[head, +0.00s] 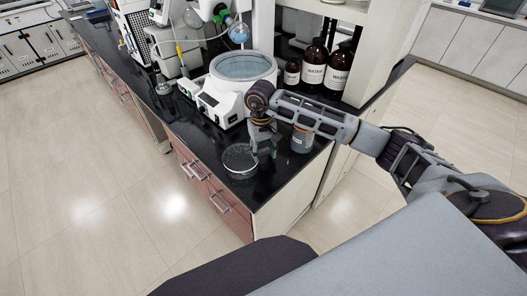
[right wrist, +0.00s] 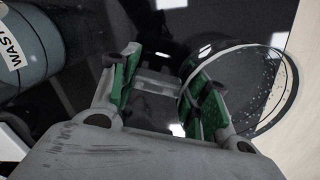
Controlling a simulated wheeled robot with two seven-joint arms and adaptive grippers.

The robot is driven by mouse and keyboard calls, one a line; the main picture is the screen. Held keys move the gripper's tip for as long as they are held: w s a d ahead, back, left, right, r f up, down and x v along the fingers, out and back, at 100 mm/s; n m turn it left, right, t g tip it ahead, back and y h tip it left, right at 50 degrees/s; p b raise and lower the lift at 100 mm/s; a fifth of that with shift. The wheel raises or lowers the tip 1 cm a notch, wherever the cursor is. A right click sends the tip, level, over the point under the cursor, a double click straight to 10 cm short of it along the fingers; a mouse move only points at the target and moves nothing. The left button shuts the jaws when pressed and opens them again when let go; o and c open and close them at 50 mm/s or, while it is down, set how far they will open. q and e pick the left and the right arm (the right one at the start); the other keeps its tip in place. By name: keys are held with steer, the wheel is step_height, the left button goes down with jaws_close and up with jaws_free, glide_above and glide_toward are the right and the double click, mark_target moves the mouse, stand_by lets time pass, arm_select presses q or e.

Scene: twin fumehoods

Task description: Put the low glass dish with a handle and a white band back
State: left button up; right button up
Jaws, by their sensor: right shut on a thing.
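The low glass dish (head: 239,161) is round, clear and shallow, and sits at or just above the black bench top near its front corner. My right gripper (head: 264,153) reaches down at its right side. In the right wrist view the dish (right wrist: 262,88) lies to the right, and its rim passes by the right finger. There the right gripper (right wrist: 165,92) has its green-padded fingers some way apart, shut on the dish's near side; the handle is hard to make out. My left gripper is not in view.
A grey waste jar (head: 302,140) stands close right of my gripper; it also shows in the right wrist view (right wrist: 30,45). A white bath (head: 236,85) stands behind. Brown bottles (head: 314,66) stand at the back right. The bench's front edge is close to the dish.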

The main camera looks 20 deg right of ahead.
steer(key=o, duration=1)
steer(key=shift+f, duration=0.1)
steer(key=o, duration=0.4)
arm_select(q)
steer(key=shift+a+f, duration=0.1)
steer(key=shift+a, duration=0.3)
arm_select(e)
steer(key=shift+o, duration=0.2)
